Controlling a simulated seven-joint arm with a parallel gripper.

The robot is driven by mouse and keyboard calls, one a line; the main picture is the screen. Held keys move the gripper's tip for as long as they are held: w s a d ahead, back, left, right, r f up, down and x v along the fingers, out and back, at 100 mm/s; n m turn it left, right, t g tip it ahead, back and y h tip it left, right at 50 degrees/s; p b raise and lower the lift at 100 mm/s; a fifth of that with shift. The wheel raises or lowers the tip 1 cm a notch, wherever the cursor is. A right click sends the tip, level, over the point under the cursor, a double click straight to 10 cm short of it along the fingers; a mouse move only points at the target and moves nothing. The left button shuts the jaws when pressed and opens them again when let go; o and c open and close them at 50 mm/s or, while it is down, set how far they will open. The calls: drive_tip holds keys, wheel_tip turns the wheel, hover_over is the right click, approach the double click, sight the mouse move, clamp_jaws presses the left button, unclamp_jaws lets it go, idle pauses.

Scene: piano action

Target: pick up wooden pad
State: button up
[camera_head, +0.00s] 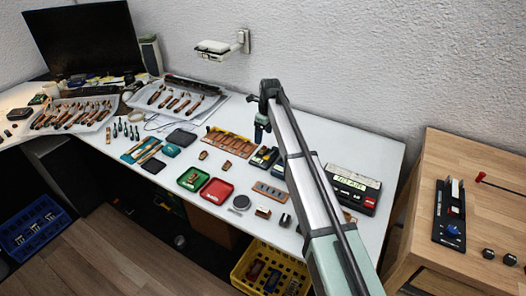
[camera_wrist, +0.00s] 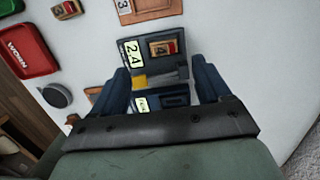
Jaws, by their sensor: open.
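A small wooden pad with a red, numbered middle (camera_wrist: 166,46) lies on a dark box labelled 2.4 (camera_wrist: 128,54) in the wrist view. A similar wooden pad with a red middle (camera_wrist: 66,10) lies on the white table at upper left. I cannot tell which one is meant. My gripper (camera_wrist: 162,73) is open, its two blue fingers apart on either side of the box's near part. Nothing shows held between them. In the head view my gripper (camera_head: 262,132) is above the dark boxes (camera_head: 264,157).
A red tray marked WORN (camera_wrist: 22,52) and a round grey disc (camera_wrist: 56,95) are at left. A wooden numbered board (camera_wrist: 150,9) is beyond the box. In the head view, a lettered case (camera_head: 354,184) stands right of the boxes.

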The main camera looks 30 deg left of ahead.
sight(263, 148)
drive_tip(key=shift+w+a+f, duration=0.15)
drive_tip(key=shift+f, duration=1.7)
drive_tip(key=shift+w+a+f, duration=0.1)
drive_tip(key=shift+f, duration=1.75)
drive_tip(key=shift+c, duration=0.2)
drive_tip(key=shift+r, duration=0.1)
drive_tip(key=c, duration=1.2)
